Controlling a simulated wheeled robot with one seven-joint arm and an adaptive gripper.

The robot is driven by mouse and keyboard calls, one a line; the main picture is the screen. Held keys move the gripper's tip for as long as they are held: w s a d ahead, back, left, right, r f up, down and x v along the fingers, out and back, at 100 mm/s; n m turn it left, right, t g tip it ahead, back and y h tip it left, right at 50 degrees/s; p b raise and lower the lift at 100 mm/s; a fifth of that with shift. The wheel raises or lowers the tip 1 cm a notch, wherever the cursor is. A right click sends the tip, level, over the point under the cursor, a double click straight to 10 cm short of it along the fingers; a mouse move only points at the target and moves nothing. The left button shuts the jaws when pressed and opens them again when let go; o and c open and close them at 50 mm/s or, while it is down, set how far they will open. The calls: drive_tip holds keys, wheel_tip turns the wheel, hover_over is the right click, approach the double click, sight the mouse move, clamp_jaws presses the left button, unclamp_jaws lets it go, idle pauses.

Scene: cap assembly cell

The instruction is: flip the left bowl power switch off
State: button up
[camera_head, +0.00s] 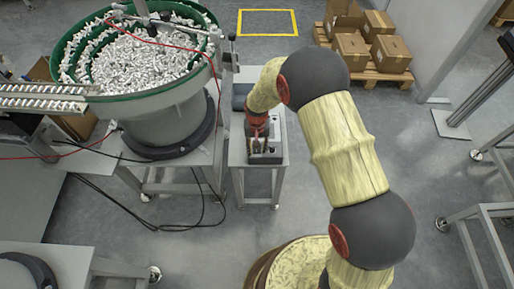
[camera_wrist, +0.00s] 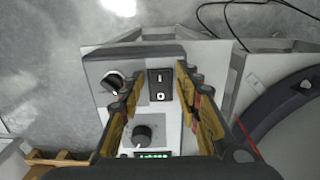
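The control box (camera_wrist: 117,70) has a black rocker power switch (camera_wrist: 160,84) marked I and O on its upper face. Which side is pressed I cannot tell. My gripper (camera_wrist: 159,82) is open, its two yellow-and-black fingers apart on either side of the switch in the wrist view. Whether they touch the box is unclear. In the head view my gripper (camera_head: 262,146) is low over the control box (camera_head: 274,158) on a narrow stand, and my arm hides part of it. The green-rimmed bowl feeder (camera_head: 150,95), full of small metallic parts, stands to its left.
The box also carries a selector knob (camera_wrist: 113,82), a round dial (camera_wrist: 142,132) and a green display (camera_wrist: 152,155). Black cables (camera_head: 205,195) hang left of the stand. A pallet with cardboard boxes (camera_head: 352,52) stands at the back right. Floor right of the stand is open.

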clamp_jaws()
idle(0.4)
drive_tip(key=shift+w+r+g+p, duration=0.15)
drive_tip(key=shift+w+g+p, duration=0.1)
drive_tip(key=shift+g+p, duration=0.5)
drive_tip(key=shift+w+g+p, duration=0.2)
drive_tip(key=shift+g+p, duration=0.45)
drive_tip(key=shift+g, duration=0.1)
drive_tip(key=shift+o, duration=1)
unclamp_jaws()
